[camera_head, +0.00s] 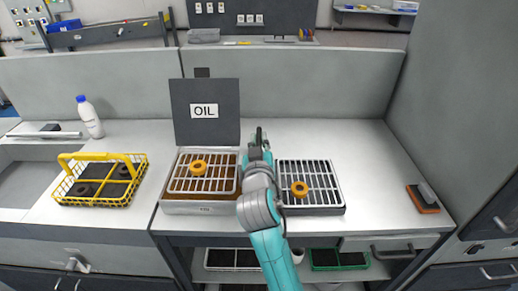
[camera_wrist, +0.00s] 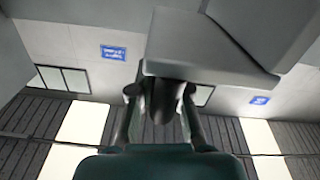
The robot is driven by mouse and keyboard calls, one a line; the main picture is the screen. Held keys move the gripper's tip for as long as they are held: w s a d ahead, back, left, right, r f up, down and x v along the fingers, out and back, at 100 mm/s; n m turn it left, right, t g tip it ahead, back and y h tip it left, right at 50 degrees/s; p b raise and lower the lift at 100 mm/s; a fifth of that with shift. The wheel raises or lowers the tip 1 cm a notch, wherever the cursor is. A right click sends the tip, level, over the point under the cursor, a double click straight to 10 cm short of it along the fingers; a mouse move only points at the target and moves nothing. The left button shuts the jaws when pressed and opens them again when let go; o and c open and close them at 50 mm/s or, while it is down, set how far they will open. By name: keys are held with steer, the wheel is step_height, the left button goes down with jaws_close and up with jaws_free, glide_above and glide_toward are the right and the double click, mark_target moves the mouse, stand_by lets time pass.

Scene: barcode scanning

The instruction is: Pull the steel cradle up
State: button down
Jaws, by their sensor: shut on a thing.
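An open steel-grey box with a raised lid marked OIL (camera_head: 205,112) stands on the bench at centre left. A steel grate (camera_head: 218,184) with an orange ring (camera_head: 199,167) lies in its top. A second steel grate (camera_head: 321,180) with an orange ring (camera_head: 299,188) lies over a dark tray to the right. I cannot tell which piece is the cradle. My gripper (camera_wrist: 162,100) is shut on a dark grey piece (camera_wrist: 164,88) in the wrist view, below a pale grey block.
A yellow wire basket (camera_head: 75,196) with dark rings and a white bottle (camera_head: 91,118) stand at left. An orange-and-black block (camera_head: 423,198) lies at right. Grey partitions (camera_head: 320,85) close off the back.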

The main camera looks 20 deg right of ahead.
steer(key=shift+r, duration=0.4)
steer(key=c, duration=1.3)
jaws_free()
steer(key=shift+o, duration=0.8)
steer(key=shift+f, duration=0.1)
steer(key=v, duration=1.2)
